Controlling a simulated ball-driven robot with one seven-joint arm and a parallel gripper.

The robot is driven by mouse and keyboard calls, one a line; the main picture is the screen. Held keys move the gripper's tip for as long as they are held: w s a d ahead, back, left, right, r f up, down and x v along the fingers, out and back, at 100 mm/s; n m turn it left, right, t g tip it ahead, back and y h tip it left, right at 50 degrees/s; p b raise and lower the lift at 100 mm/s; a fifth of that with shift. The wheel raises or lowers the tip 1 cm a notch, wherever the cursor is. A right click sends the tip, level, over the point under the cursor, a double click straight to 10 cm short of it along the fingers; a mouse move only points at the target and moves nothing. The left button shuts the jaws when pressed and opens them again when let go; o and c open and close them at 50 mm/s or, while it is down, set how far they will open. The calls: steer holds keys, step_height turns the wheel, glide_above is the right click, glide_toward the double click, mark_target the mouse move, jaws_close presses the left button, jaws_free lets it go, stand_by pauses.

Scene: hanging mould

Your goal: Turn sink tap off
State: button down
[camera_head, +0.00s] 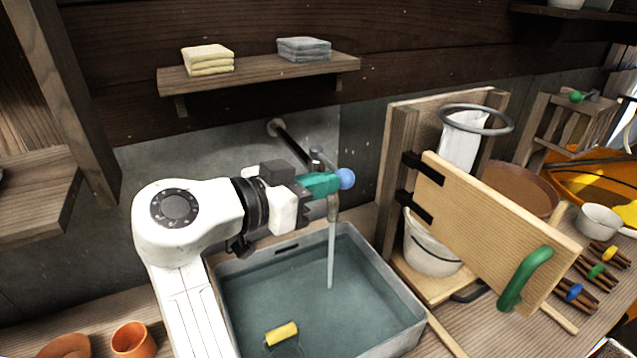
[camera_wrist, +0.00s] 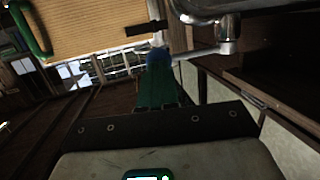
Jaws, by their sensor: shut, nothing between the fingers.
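The sink tap (camera_head: 333,210) comes out of the wall on a metal pipe, and a stream of water runs from its spout into the grey basin (camera_head: 388,263). Its lever ends in a blue ball knob (camera_head: 346,179), right at the tips of my gripper (camera_head: 332,182). The teal fingers are shut with nothing between them. In the wrist view the blue knob (camera_wrist: 158,60) is just beyond the fingers (camera_wrist: 157,78), with the metal lever (camera_wrist: 196,53) running right from it. I cannot tell whether fingers and knob touch. My gripper partly hides the tap body.
A yellow block (camera_head: 281,333) lies in the basin's water. A hinged wooden board (camera_head: 490,225) with a green handle (camera_head: 524,279) stands right of the basin. A shelf (camera_head: 258,74) with folded cloths hangs above. Orange pots (camera_head: 133,340) stand at the lower left.

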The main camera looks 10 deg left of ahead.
steer(key=shift+w+d+n+t+y, duration=0.15)
steer(key=shift+d+n+t+y, duration=0.3)
steer(key=shift+d+n+y, duration=0.15)
steer(key=shift+w+d+n+t+y, duration=0.15)
steer(key=shift+d+n+t+y, duration=0.35)
steer(key=shift+d+y, duration=0.1)
steer(key=w+d+n+t+y+p, duration=0.1)
steer(key=w+d+n+y+p, duration=0.1)
steer(key=w+d+n+y, duration=0.1)
steer(key=w+d+n+t+y+p, duration=0.1)
steer(key=w+d+n+y+p, duration=0.1)
steer(key=w+n+y, duration=0.3)
steer(key=shift+w+d+y, duration=0.75)
steer(key=shift+w+y, duration=0.65)
steer(key=shift+w, duration=1)
steer(key=shift+d, duration=0.1)
